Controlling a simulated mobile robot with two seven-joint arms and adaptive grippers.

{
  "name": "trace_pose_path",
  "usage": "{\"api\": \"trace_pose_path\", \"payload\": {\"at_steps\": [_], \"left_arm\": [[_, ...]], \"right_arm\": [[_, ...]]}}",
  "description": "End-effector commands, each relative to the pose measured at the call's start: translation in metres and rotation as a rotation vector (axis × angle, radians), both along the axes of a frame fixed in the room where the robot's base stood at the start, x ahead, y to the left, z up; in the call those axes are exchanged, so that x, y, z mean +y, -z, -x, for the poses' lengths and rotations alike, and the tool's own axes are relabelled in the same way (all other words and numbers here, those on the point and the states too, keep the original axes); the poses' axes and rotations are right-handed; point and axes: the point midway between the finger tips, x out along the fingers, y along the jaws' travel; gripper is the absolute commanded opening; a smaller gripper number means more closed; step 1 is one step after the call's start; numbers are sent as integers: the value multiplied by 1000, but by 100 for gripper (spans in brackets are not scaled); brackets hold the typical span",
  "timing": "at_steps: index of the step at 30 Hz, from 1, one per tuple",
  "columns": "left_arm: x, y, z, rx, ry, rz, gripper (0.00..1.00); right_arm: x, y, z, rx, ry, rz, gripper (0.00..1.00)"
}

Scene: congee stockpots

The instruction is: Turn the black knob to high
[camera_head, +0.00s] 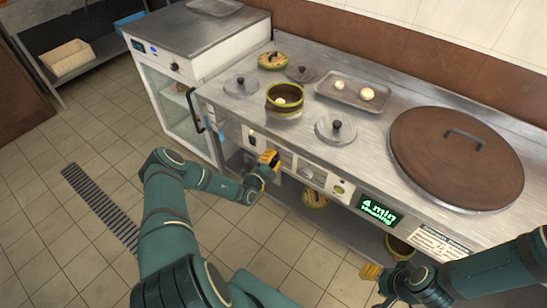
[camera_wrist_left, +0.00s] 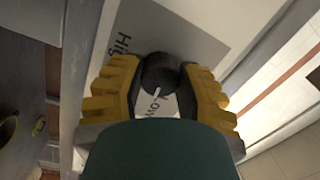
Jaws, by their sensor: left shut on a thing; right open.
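The black knob (camera_wrist_left: 158,72) sits between the two yellow fingers of my left gripper (camera_wrist_left: 158,85) in the left wrist view. The gripper is shut on it. A "High" label (camera_wrist_left: 124,46) shows above and left of the knob, and a partly covered "Low" label (camera_wrist_left: 156,104) shows below it. A short white mark lies at the knob's lower edge, on the "Low" side. In the head view my left gripper (camera_head: 269,158) is at the counter's front panel (camera_head: 283,154) and hides the knob. My right gripper (camera_head: 371,271) is open and empty, below the display.
A green display (camera_head: 379,210) is on the front panel. A green-brown pot (camera_head: 285,99), a tray (camera_head: 353,91) and a large brown lid (camera_head: 456,158) stand on the counter. A glass-door cabinet (camera_head: 180,101) stands at left. The tiled floor before the counter is mostly clear.

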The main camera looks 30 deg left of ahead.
Motion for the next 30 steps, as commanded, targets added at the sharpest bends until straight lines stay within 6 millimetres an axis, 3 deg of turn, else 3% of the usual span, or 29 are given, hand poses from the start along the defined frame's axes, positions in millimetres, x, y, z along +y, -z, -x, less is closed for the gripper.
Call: {"api": "trace_pose_path", "payload": {"at_steps": [30], "left_arm": [[0,1,-1,-75,2,-961,0]], "right_arm": [[0,-16,3,8,-2,-1,47]]}}
